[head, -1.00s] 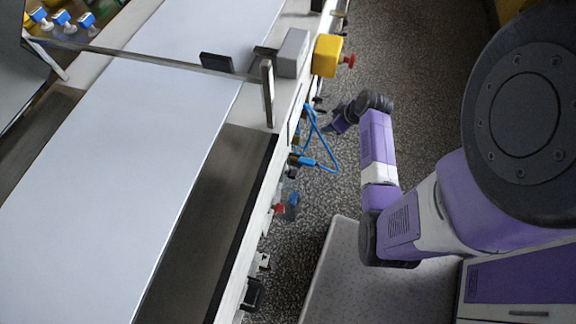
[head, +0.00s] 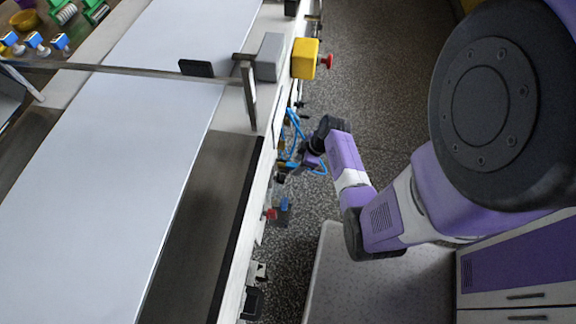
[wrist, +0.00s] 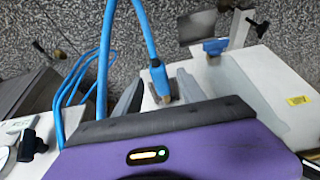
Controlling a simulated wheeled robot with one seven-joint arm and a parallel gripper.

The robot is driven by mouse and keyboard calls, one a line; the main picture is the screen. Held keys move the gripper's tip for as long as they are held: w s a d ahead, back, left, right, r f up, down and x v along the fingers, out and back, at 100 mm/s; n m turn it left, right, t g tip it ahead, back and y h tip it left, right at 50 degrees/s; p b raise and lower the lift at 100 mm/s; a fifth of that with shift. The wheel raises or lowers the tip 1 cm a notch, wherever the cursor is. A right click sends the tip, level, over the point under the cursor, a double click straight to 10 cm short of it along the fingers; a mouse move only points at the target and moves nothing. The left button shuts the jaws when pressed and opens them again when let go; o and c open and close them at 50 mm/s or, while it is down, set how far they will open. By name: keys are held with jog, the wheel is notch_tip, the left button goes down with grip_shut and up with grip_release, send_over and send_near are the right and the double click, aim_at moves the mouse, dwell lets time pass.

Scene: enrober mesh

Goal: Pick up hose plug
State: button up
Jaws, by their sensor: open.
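The hose plug (wrist: 159,80) is a blue hose end with a brass-coloured tip. In the wrist view it sits between the two grey fingers of my gripper (wrist: 157,92), which are open and stand apart on either side of it. I cannot tell whether either finger touches it. The blue hose (wrist: 104,60) rises from the plug and loops away to the left. In the head view my gripper (head: 304,163) is beside the machine's right side, close to the blue hose (head: 292,128). The plug itself is too small to make out there.
A blue-handled fitting (wrist: 213,47) is right of the plug. A yellow box with a red button (head: 305,58) and a grey box (head: 269,57) sit on the machine edge. The long white belt (head: 100,150) fills the left. Speckled floor (head: 385,60) is open to the right.

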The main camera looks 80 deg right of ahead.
jog(key=shift+w+f, duration=0.1)
jog(key=shift+f, duration=0.2)
jog(key=shift+c, duration=0.5)
grip_shut()
jog(key=shift+r, duration=0.1)
